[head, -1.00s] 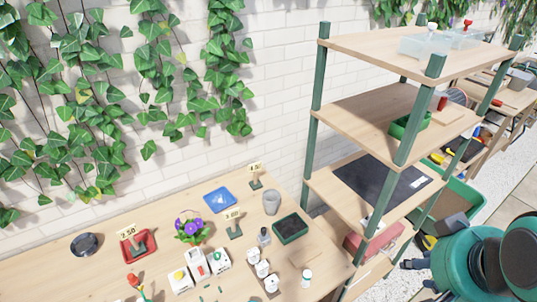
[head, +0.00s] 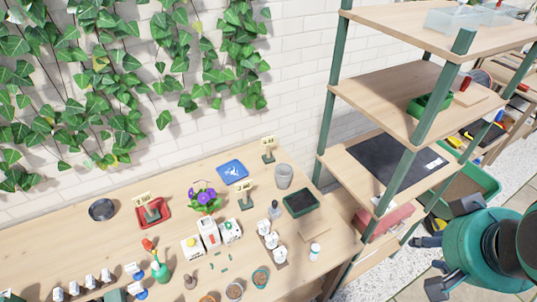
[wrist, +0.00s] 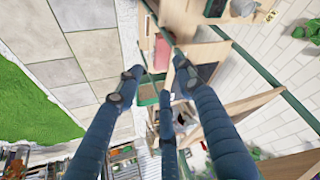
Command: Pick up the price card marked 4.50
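The price card marked 4.50 (head: 268,142) stands upright on a dark green holder at the back right of the wooden table (head: 130,240), near the wall. Its print is small in the head view. Two other cards stand nearby: one reading 2.50 (head: 142,198) in a red tray, and one reading 3.00 (head: 244,188). My gripper (head: 430,264) is at the right, beyond the shelf and far from the card. In the wrist view my gripper (wrist: 155,80) has its fingers spread with nothing between them. A small pale card also shows there (wrist: 270,16), its print unreadable.
A blue tray (head: 232,172) lies left of the card, a grey pot (head: 284,177) to its right, and a dark green tray (head: 301,203) in front. A purple-flowered plant (head: 204,196) stands further left. The tall shelf (head: 412,130) stands between my gripper and the table.

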